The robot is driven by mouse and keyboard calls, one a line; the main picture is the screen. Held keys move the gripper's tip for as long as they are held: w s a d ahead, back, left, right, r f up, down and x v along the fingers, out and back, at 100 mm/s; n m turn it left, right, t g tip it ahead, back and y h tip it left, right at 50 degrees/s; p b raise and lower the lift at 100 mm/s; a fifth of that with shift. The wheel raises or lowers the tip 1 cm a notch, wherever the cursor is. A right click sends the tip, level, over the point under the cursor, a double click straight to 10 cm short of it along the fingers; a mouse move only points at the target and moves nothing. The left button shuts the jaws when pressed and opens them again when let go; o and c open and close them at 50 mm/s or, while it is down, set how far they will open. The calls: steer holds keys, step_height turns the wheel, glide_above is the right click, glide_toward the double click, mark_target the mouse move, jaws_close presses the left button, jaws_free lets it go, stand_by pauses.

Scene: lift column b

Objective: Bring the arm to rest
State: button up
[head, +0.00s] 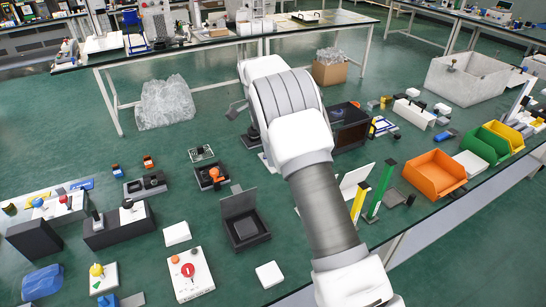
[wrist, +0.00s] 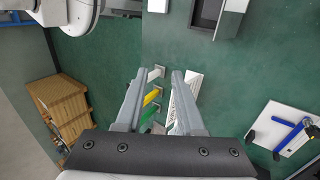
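My arm (head: 330,210) rises from the bottom of the head view and reaches over the middle of the green table, bent at a grey ribbed joint. The arm hides much of what lies behind it, and I cannot make out the gripper fingers clearly there. In the wrist view, my gripper (wrist: 159,74) points away from the camera with its two grey fingers apart. No held object shows between them. A yellow bar (wrist: 152,97) and a green bar (wrist: 147,113) appear in the gap between the fingers, beyond the gripper.
The green tabletop (head: 330,284) carries many objects. Upright yellow (head: 359,202) and green (head: 382,190) posts stand right of my arm. Orange (head: 435,174), green (head: 484,146) and yellow (head: 502,135) bins line the right edge. An open dark box (head: 243,218) sits left of the arm.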

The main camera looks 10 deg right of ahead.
steer(key=shift+d+r, duration=0.1)
steer(key=shift+r, duration=0.05)
stand_by(0.3)
steer(key=s+d+r+n+t+y, duration=0.1)
steer(key=s+d+r+n+t, duration=0.15)
steer(key=s+r, duration=0.45)
steer(key=s+d+r+n+t+y, duration=0.1)
steer(key=s+r+n+t, duration=0.3)
steer(key=r, duration=0.4)
steer(key=s+n+t, duration=0.5)
steer(key=s+n, duration=0.3)
steer(key=s, duration=1)
steer(key=shift+s+d+f, duration=0.25)
steer(key=shift+d+f, duration=0.05)
steer(key=shift+d, duration=0.1)
steer(key=shift+a, duration=0.2)
